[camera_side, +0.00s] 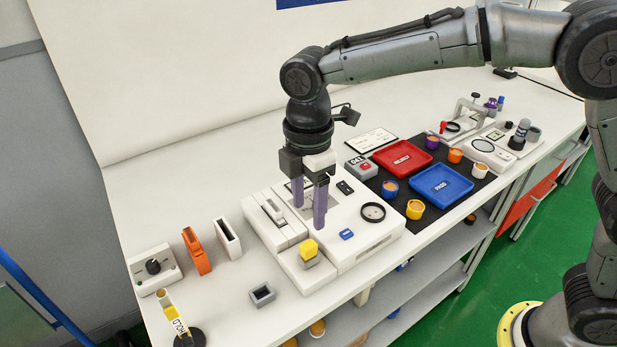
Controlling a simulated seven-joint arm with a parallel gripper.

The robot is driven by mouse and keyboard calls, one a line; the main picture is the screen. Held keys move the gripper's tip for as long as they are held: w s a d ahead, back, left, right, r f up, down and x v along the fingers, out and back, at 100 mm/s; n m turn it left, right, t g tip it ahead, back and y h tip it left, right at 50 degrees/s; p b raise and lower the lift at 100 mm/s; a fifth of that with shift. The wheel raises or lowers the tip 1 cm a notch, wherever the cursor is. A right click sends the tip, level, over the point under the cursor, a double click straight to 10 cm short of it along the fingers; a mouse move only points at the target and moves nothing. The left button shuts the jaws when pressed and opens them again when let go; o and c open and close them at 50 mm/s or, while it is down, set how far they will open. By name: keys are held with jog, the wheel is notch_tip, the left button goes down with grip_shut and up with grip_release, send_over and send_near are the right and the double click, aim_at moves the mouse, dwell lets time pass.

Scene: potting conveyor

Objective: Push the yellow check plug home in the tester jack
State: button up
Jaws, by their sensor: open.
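The yellow check plug (309,249) stands upright at the front of the white tester (365,248). Its lower part is grey, and it sits at the tester jack. I cannot tell how deep it sits, and the jack opening is hidden by the plug. My gripper (309,216) points down above the tester, behind and a little above the plug in the picture. Its two purple fingers are apart with nothing between them. I see no contact with the plug.
A grey open socket block (262,294) lies left of the tester. An orange holder (196,252), a white slotted block (228,238) and a knob box (154,269) stand further left. Red (401,158) and blue (441,186) trays and small pots lie right.

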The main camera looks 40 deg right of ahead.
notch_tip(320, 180, up, 6)
dwell(0.5)
jog(key=s+d+r+m+t, duration=0.25)
jog(key=s+d+r, duration=0.2)
jog(key=d, duration=0.35)
jog(key=s+d+r+m+t, duration=0.1)
jog(key=s+d+r+m, duration=0.2)
jog(key=d+r, duration=0.35)
jog(key=s+d+f+m+t, duration=0.2)
jog(key=s+d+f+m, duration=0.7)
jog(key=s+f+m, duration=0.3)
jog(key=s, duration=0.2)
jog(key=shift+s, duration=0.3)
